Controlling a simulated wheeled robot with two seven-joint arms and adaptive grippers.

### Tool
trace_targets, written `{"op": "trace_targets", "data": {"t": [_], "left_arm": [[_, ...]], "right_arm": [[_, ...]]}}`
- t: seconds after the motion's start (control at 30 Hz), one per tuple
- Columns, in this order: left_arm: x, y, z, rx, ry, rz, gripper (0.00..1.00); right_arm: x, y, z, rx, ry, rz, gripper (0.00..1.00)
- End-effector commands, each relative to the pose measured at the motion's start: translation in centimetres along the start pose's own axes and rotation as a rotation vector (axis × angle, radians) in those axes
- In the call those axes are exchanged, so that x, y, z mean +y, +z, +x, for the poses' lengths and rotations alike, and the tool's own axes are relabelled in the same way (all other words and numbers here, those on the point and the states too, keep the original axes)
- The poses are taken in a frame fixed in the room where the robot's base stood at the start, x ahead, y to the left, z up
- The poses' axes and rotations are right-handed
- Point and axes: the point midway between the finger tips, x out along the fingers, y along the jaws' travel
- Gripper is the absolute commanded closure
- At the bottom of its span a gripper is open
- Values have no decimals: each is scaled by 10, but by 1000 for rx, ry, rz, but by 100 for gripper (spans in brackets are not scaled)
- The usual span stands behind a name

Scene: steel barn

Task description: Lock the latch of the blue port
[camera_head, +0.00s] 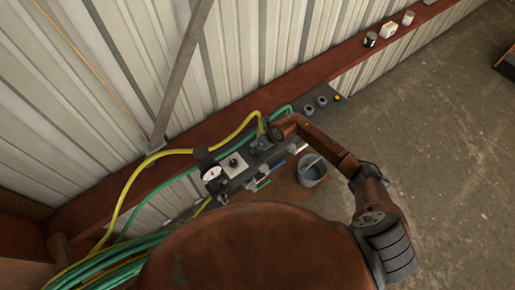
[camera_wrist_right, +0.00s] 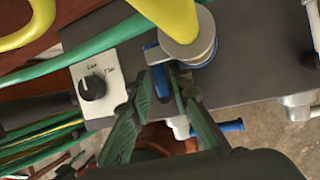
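In the right wrist view, a round metal port (camera_wrist_right: 192,48) with the end of a yellow hose on it sits on a dark panel (camera_wrist_right: 262,55). A blue latch piece (camera_wrist_right: 151,57) shows at its left side. My right gripper (camera_wrist_right: 167,82) has its two green fingers pointing at the port, with a gap between the tips. The lower part of the blue piece shows in that gap; I cannot tell whether the fingers touch it. In the head view my right gripper (camera_head: 263,143) is at the panel, small and partly hidden by its arm. My left gripper is not in view.
A white plate with a black knob (camera_wrist_right: 93,88) is left of the fingers. A blue-handled valve (camera_wrist_right: 230,126) is below right. In the head view, a gauge (camera_head: 211,173), green hose (camera_head: 170,182) and grey bucket (camera_head: 312,172) are near.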

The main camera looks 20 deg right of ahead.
Motion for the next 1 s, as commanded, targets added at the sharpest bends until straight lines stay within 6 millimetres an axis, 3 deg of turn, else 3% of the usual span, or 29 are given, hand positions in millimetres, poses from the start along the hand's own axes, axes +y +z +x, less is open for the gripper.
{"op": "trace_targets", "data": {"t": [0.27, 0.7, 1.0], "left_arm": [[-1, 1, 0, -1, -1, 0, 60], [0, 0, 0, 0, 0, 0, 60], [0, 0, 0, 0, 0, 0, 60]], "right_arm": [[-1, 1, -14, -2, -2, -3, 81], [-1, 0, -99, -1, -3, -2, 81], [0, 0, -120, -1, 0, 0, 81]]}}
